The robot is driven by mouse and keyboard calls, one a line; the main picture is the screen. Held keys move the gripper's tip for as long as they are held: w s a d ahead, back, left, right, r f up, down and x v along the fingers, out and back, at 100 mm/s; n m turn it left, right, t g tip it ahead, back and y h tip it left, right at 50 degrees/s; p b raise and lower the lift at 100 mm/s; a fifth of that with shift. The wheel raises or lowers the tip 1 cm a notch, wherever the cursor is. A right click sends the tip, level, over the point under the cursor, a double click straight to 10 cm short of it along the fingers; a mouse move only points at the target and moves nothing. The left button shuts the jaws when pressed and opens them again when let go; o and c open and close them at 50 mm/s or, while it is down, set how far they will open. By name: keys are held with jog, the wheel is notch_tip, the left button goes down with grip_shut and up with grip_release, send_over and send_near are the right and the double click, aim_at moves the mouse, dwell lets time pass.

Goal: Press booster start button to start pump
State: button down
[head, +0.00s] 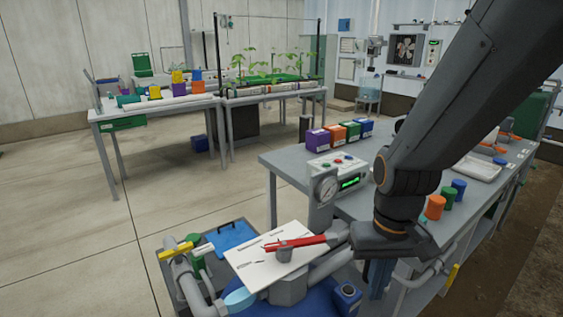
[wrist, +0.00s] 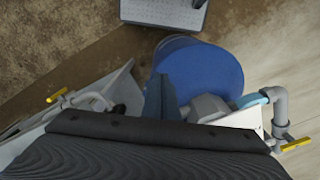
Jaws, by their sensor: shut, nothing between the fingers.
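A control box (head: 337,170) with a few small coloured buttons on top and a lit green display on its front stands at the near left corner of the grey bench. The buttons are too small for me to read which one is booster start. My gripper (head: 378,283) points down, in front of the bench, to the right of and lower than the control box, and touches no button. It is shut and empty. In the wrist view my gripper (wrist: 161,97) shows over the blue drum; the control box is not visible there.
A red valve handle (head: 296,243) lies over a white panel (head: 272,262). Pipework and a blue drum (wrist: 205,68) are below. Coloured boxes (head: 335,133) and cups (head: 435,207) stand on the bench. Open floor lies left.

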jog(key=shift+w, duration=0.4)
jog(key=w+r+n+t+p, duration=0.2)
jog(key=w+r+t+p, duration=0.1)
jog(key=w, duration=1.3)
jog(key=w+r+n+t+h+p, duration=0.1)
jog(key=w+r+p, duration=0.5)
jog(key=w, duration=1.1)
jog(key=w+r+n+t+h+p, duration=0.1)
jog(key=w+r+n+t+p, duration=0.2)
jog(key=w, duration=1.3)
notch_tip(320, 180, up, 2)
jog(key=shift+w+a+r+t+p, duration=0.15)
jog(key=shift+w+a+t+p, duration=0.25)
jog(key=shift+t+p, duration=0.45)
jog(key=shift+b, duration=0.3)
